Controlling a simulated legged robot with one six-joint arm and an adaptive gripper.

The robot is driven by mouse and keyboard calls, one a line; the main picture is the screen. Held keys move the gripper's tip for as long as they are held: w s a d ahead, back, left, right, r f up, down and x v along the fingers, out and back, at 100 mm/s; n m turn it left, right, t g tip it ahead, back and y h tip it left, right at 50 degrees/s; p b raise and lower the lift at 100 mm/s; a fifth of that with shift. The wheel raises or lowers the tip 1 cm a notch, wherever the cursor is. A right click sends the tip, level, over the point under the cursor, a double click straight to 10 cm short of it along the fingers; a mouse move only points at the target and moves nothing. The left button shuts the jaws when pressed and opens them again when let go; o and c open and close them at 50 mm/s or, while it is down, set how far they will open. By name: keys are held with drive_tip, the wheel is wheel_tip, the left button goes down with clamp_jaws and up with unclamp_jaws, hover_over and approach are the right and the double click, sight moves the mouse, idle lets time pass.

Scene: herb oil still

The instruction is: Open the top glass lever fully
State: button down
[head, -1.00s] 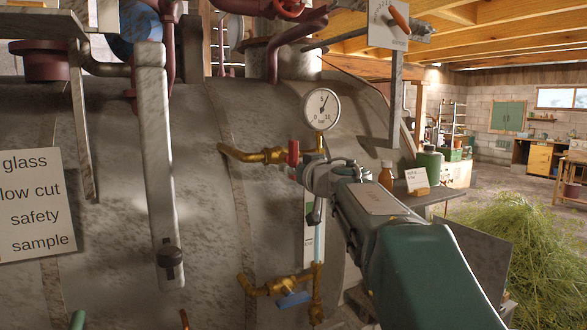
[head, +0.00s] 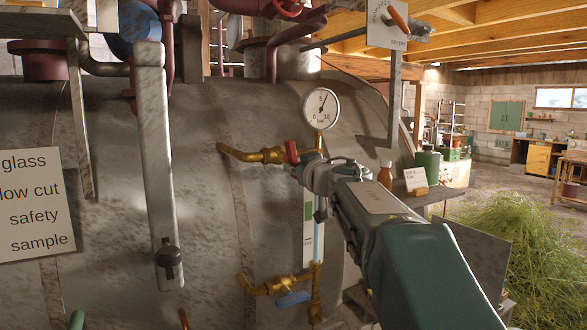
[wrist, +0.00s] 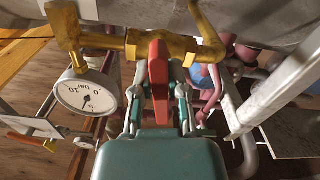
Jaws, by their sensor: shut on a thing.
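The top glass lever is red (head: 291,152) and sits on the upper brass valve (head: 262,156) of the level glass. In the head view it leans a little, its top to the left, and my gripper hides its lower part. In the wrist view the red lever (wrist: 159,70) crosses the brass body and runs down between the two fingers. My gripper (wrist: 160,92) is shut on it; in the head view the gripper (head: 306,172) reaches in from the right. The level glass (head: 316,222) hangs below the valve, partly hidden behind my gripper.
A round pressure gauge (head: 321,108) stands just above the valve. A lower brass valve with a blue lever (head: 292,299) is below. The large grey boiler (head: 110,140) fills the left.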

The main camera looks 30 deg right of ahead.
drive_tip(key=n, duration=0.4)
drive_tip(key=shift+d+r, duration=0.1)
drive_tip(key=shift+d, duration=0.15)
drive_tip(key=n, duration=0.4)
drive_tip(key=shift+d+r, duration=0.1)
drive_tip(key=shift+d, duration=0.1)
drive_tip(key=n, duration=0.4)
drive_tip(key=shift+d+r+n, duration=0.1)
drive_tip(key=shift+r+n, duration=0.1)
drive_tip(key=shift+n, duration=0.1)
drive_tip(key=shift+r+n, duration=0.1)
drive_tip(key=shift+n, duration=1.5)
drive_tip(key=shift+w, duration=0.1)
drive_tip(key=c, duration=0.6)
unclamp_jaws()
drive_tip(key=shift+c, duration=0.2)
drive_tip(key=shift+r, duration=0.1)
